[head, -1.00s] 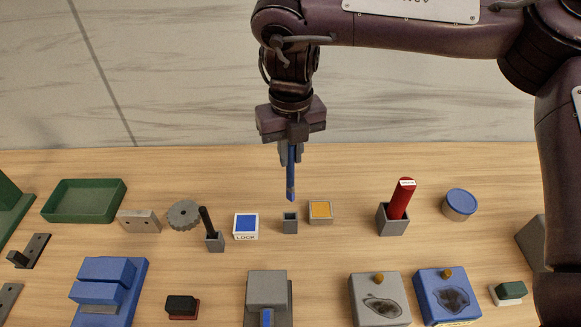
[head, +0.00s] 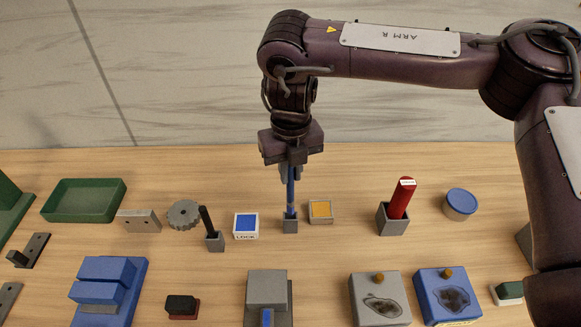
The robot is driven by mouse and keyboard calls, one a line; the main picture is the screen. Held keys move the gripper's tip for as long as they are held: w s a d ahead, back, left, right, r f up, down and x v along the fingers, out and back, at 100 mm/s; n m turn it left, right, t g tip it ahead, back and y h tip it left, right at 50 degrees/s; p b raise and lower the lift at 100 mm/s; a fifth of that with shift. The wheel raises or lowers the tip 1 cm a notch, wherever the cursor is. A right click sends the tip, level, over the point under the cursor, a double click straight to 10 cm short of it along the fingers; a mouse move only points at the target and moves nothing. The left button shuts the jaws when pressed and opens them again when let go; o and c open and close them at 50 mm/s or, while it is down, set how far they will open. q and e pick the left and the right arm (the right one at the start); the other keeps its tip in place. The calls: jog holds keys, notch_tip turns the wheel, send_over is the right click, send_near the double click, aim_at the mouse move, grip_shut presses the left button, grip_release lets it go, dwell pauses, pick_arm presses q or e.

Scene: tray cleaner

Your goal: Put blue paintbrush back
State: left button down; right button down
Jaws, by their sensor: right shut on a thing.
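The blue paintbrush (head: 290,197) is upright in the head view. My right gripper (head: 291,172) is shut on its upper part from above. The brush's lower end meets the top of a small grey square holder (head: 290,227) and appears to be inside its opening. How deep the tip sits is hidden by the holder's walls. My left gripper is not in view.
Close by stand a blue-topped LOCK block (head: 246,226), a yellow-topped block (head: 321,211) and a holder with a black-handled tool (head: 209,228). A red cylinder (head: 401,199) stands in a grey holder to the right. A green tray (head: 84,216) is at the left.

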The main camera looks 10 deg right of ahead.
jog(key=c, duration=1.4)
grip_release()
jog(key=shift+f, duration=0.1)
notch_tip(320, 180, up, 13)
jog(key=shift+s, duration=0.15)
